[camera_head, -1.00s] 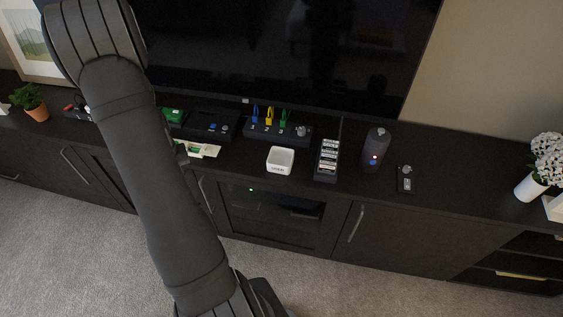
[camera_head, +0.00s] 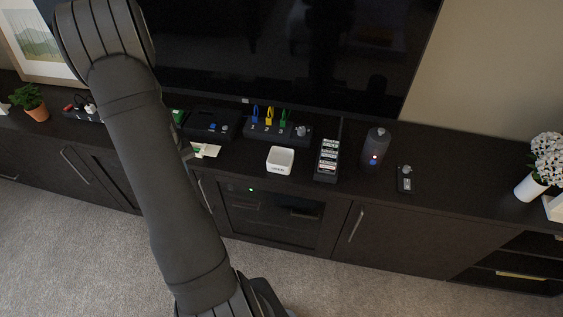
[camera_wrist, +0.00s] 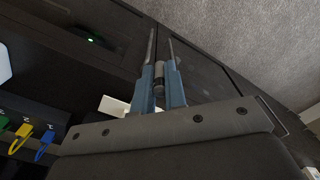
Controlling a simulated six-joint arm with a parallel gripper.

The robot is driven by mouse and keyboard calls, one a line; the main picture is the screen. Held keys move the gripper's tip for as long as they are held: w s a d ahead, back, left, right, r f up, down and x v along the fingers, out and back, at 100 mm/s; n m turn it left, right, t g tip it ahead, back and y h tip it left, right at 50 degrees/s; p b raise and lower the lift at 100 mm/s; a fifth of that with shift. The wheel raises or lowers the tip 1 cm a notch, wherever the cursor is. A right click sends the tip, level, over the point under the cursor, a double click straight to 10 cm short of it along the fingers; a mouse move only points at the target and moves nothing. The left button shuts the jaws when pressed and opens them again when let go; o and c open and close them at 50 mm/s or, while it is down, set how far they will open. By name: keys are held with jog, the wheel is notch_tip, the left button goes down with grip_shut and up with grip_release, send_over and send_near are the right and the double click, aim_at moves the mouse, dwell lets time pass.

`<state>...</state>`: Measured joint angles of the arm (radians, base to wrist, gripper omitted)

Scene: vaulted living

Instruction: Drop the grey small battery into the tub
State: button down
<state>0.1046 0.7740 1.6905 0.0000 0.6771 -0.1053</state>
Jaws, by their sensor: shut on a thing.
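My gripper (camera_wrist: 161,62) shows in the wrist view with its two blue-grey fingers shut on the grey small battery (camera_wrist: 159,76). The battery is a short grey cylinder between the fingers. In the head view the arm hides most of the gripper and the battery. The white tub (camera_head: 280,161), a small open square box with dark lettering on its front, stands on the dark cabinet top to the right of the arm. A white edge at the left of the wrist view (camera_wrist: 4,66) looks like the tub, mostly cut off.
Behind the tub is a black block with blue, yellow and green cables (camera_head: 277,132). To the tub's right stand a battery rack (camera_head: 327,160), a dark cylinder (camera_head: 375,150) and a small black device (camera_head: 405,180). White papers (camera_head: 206,150) lie left of the tub.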

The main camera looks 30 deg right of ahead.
jog(key=s+d+r, duration=0.1)
jog(key=d, duration=1.7)
send_near(285, 162)
jog(key=shift+f, duration=1.65)
jog(key=c, duration=1.4)
grip_release()
jog(key=shift+r, duration=0.1)
notch_tip(285, 162, up, 17)
jog(key=shift+r, duration=0.1)
